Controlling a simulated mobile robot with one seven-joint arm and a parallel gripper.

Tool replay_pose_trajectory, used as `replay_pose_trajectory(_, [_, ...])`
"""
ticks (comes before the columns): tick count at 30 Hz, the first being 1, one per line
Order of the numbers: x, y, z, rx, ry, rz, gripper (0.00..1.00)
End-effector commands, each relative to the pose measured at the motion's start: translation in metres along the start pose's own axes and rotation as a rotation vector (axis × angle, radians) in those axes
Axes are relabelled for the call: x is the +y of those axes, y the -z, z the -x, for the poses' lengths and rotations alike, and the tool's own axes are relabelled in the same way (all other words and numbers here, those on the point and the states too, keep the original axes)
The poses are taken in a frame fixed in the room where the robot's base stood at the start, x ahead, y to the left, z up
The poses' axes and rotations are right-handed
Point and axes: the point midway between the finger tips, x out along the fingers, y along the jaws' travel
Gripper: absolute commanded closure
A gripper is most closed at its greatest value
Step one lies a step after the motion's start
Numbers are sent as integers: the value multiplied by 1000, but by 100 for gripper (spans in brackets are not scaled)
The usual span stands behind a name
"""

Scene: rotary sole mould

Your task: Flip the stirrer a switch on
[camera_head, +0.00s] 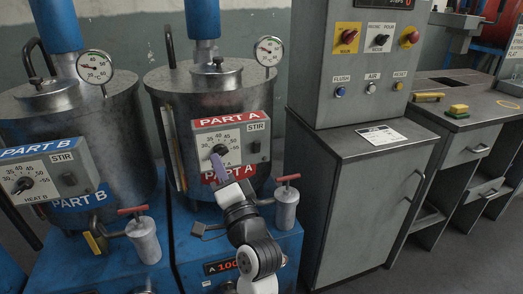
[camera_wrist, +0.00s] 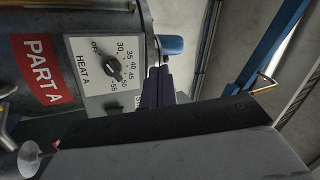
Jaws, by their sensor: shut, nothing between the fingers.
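The stirrer A switch (camera_head: 256,147) is a small black switch under the STIR label, at the right of the grey PART A control panel (camera_head: 203,139) in the head view. My gripper (camera_head: 216,158) is shut and empty, its purple fingers pointing up at the panel. In the head view its tips overlap the black heat knob (camera_head: 220,150), left of the switch; I cannot tell if they touch. In the wrist view my gripper (camera_wrist: 158,72) stands beside the HEAT A knob (camera_wrist: 113,68). I cannot read the switch's position.
The PART A tank (camera_head: 205,95) stands behind the panel. A red-handled valve (camera_head: 287,196) is right of my arm. The PART B panel (camera_head: 50,174) is at the left. A grey cabinet (camera_head: 365,215) with a button console (camera_head: 370,65) stands at the right.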

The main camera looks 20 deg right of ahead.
Motion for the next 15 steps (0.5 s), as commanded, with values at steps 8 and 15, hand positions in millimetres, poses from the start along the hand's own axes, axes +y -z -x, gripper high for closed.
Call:
replay_pose_trajectory(8, [67, 86, 73, 97, -193, -247, 100])
replay_pose_trajectory(15, [77, 98, 90, 115, -219, -302, 100])
